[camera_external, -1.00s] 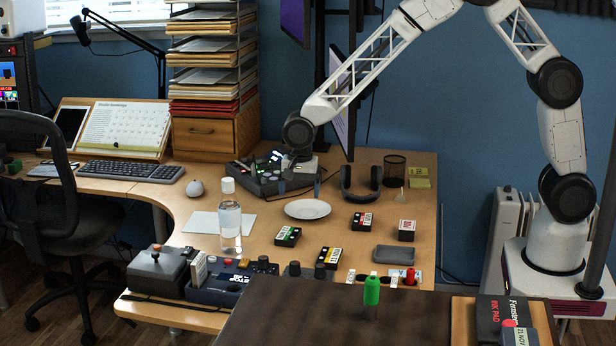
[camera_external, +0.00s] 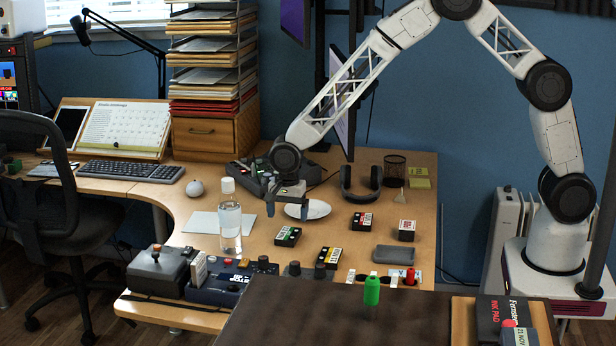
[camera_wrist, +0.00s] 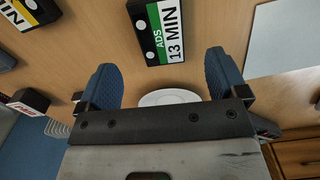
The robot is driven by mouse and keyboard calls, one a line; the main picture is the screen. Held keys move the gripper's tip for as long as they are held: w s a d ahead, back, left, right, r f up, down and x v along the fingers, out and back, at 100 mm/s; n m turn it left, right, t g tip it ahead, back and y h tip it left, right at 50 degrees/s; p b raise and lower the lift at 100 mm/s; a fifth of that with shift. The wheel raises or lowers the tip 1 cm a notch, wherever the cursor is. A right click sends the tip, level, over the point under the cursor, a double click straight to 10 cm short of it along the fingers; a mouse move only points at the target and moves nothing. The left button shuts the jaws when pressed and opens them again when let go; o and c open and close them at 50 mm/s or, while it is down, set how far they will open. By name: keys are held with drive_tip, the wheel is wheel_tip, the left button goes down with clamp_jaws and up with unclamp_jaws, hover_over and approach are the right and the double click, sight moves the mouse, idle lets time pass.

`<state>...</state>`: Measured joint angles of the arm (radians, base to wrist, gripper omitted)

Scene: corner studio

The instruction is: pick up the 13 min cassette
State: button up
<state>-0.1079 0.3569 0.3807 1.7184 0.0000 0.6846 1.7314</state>
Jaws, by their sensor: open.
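The 13 min cassette (camera_wrist: 161,32) is black with a green and white label reading "ADS 13 MIN" and lies flat on the desk. In the external view, the cassette with a green label (camera_external: 288,236) lies in front of the white plate. My gripper (camera_wrist: 163,82) is open and empty, its two blue fingers spread apart. In the wrist view the cassette lies beyond the fingertips, roughly centred between them. In the external view my gripper (camera_external: 287,212) is above the desk by the plate, behind the cassette and apart from it.
The white plate (camera_external: 312,211) sits beside my gripper. A clear bottle (camera_external: 230,222) stands upright to the left of the cassette. Other cassettes lie nearby, one yellow-labelled (camera_external: 328,258) and one red-labelled (camera_external: 362,221). A grey tray (camera_external: 393,254) is to the right.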

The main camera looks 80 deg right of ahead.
sight(288, 234)
drive_tip(key=shift+f, duration=0.65)
drive_tip(key=shift+f, duration=0.1)
drive_tip(key=shift+d+f, duration=0.15)
drive_tip(key=shift+f, duration=2.35)
drive_tip(key=c, duration=1)
drive_tip(key=shift+r, duration=0.2)
